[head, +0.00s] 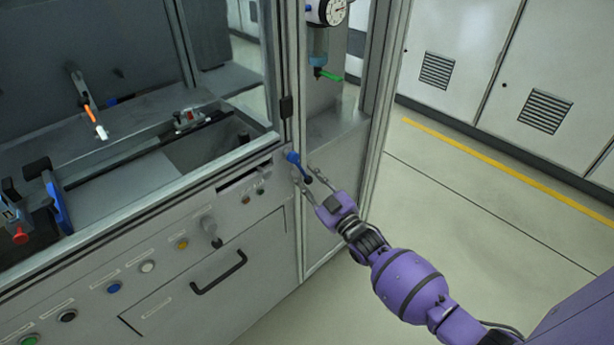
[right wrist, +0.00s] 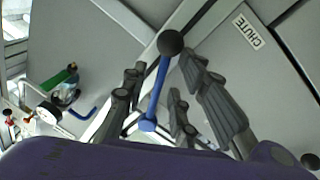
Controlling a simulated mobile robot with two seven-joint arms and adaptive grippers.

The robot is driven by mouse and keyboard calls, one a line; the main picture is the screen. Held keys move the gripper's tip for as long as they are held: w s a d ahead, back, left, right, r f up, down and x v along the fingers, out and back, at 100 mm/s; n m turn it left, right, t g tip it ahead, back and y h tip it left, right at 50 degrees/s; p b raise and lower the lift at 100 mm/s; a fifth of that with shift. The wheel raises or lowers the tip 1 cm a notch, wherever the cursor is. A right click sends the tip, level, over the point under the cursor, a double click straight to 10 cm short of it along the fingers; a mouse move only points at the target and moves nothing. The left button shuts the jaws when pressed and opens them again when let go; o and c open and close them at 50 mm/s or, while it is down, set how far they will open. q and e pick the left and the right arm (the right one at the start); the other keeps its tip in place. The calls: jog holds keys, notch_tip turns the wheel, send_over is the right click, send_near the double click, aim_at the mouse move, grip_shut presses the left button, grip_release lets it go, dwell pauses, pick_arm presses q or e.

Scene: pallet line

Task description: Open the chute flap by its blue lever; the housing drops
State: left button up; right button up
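The blue lever (head: 293,157) is on the front of the machine beside the corner post, with a dark ball knob at its end. In the right wrist view the blue lever (right wrist: 159,85) runs from a blue hub to its black ball knob (right wrist: 171,42). My right gripper (head: 308,177) is at the lever. In the right wrist view its open fingers (right wrist: 163,98) stand on either side of the lever, with gaps visible. A CHUTE label (right wrist: 247,31) is on the panel near the lever. I cannot make out the flap itself. My left gripper is not in view.
A dark slot (head: 244,180) and a drawer with a black handle (head: 218,273) are in the machine front, left of the lever. A dial gauge (head: 328,11) and green-handled valve (head: 329,75) are above. The floor (head: 450,220) at right is clear.

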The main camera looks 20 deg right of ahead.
jog(key=shift+w+r, duration=0.1)
jog(key=shift+r, duration=0.1)
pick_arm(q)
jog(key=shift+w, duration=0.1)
pick_arm(e)
jog(key=v, duration=1.2)
